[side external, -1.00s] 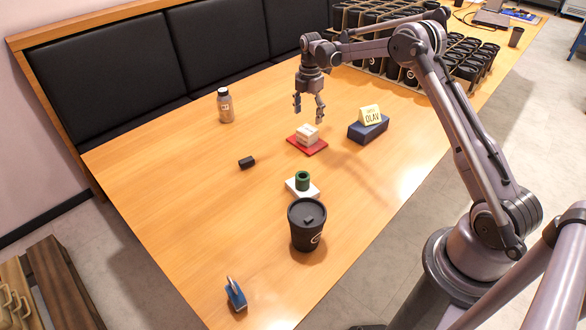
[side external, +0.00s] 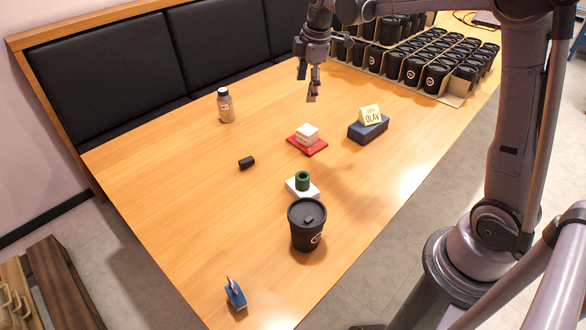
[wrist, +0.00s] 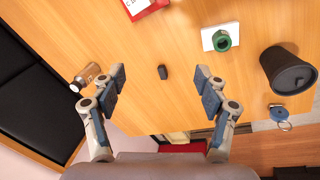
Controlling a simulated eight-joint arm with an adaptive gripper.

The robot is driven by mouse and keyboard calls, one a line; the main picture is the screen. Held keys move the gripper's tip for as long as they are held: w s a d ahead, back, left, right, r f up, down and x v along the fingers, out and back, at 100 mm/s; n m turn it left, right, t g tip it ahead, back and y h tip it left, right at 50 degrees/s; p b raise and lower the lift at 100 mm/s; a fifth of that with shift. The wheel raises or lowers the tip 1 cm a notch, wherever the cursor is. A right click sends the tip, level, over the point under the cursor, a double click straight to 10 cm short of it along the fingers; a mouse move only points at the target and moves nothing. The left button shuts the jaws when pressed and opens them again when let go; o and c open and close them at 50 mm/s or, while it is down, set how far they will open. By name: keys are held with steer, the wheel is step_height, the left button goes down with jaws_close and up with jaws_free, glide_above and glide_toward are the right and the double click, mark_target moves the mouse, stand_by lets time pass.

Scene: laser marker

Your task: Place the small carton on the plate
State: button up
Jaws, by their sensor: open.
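A small black block (side external: 247,162), a bottle (side external: 225,105), a green ring on a white base (side external: 303,181), a lidded black cup (side external: 306,228) and a blue tool (side external: 236,294) stand around. A blue box with a yellow sign (side external: 368,129) is right of the plate. Cup trays (side external: 430,65) fill the back.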

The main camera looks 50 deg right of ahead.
steer(key=s+a+m+t, duration=0.1)
steer(key=s+a+m, duration=0.3)
steer(key=s, duration=0.3)
steer(key=s+a+f+m+t, duration=0.1)
steer(key=s+a+m+t, duration=0.1)
steer(key=s+a+m, duration=0.2)
steer(key=s+a+m+t, duration=0.1)
steer(key=s+a+m, duration=0.2)
steer(key=s, duration=0.7)
steer(key=shift+s+a+f+m+t+y, duration=0.2)
steer(key=shift+a+f+m+t+y, duration=0.1)
steer(key=shift+a+f+m+t, duration=0.1)
